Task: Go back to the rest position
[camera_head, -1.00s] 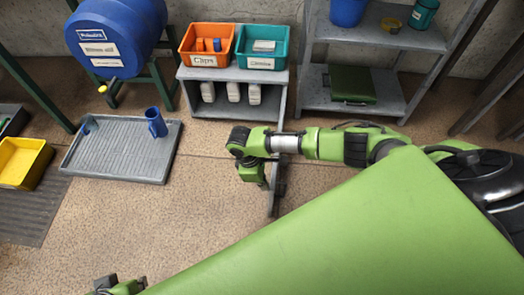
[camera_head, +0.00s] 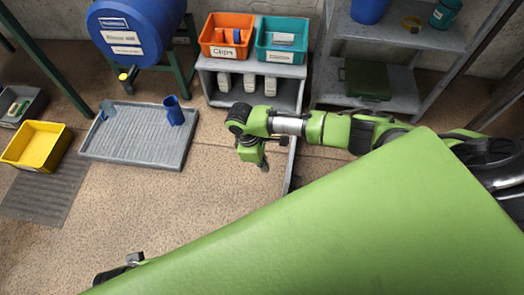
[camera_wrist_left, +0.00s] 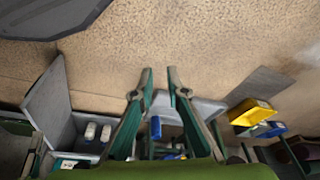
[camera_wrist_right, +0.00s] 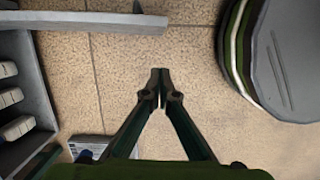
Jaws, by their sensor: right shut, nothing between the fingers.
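My right gripper (camera_head: 264,165) hangs over the bare floor in front of the low grey shelf unit, its arm reaching in from the right. In the right wrist view its fingers (camera_wrist_right: 160,76) meet at the tips with nothing between them. My left gripper shows in the left wrist view (camera_wrist_left: 160,76) with its fingertips apart and nothing between them. In the head view only a small part of the left arm shows at the bottom edge, and its fingers cannot be made out there.
A blue barrel (camera_head: 135,30) stands behind. An orange bin (camera_head: 228,50) and a teal bin (camera_head: 281,57) sit on the low shelf unit (camera_head: 250,72). Floor in front is clear.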

